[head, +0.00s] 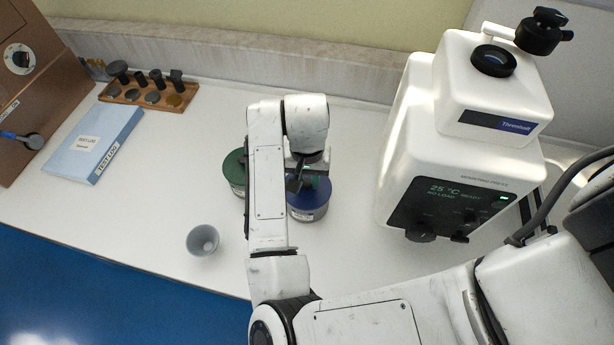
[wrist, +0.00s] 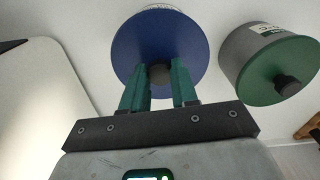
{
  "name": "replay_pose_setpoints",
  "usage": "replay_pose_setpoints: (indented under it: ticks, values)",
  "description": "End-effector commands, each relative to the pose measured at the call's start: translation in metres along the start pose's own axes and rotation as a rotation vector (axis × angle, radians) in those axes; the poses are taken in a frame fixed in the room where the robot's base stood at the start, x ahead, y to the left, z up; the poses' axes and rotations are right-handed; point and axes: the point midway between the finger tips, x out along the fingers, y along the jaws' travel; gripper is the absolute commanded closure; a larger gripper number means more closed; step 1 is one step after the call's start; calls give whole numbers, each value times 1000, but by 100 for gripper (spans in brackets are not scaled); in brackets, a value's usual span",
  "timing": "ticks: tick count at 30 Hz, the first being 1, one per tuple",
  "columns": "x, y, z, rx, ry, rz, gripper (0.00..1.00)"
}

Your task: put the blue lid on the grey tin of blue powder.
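The blue lid (head: 320,187) is over the top of the grey tin (head: 309,214), right of the middle of the head view. I cannot tell whether the lid rests fully on the rim.
A grey tin with a green lid (head: 235,170) stands just left, partly behind my arm. A grey cup (head: 202,240) stands at the front. A blue test log (head: 95,142) and a wooden rack (head: 150,95) are left.

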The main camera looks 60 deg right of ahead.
Motion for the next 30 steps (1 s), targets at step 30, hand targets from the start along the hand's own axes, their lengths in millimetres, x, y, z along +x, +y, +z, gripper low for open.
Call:
replay_pose_setpoints:
  ticks: [30]
  values:
    - [-71,-1,-1,4,1,-3,42]
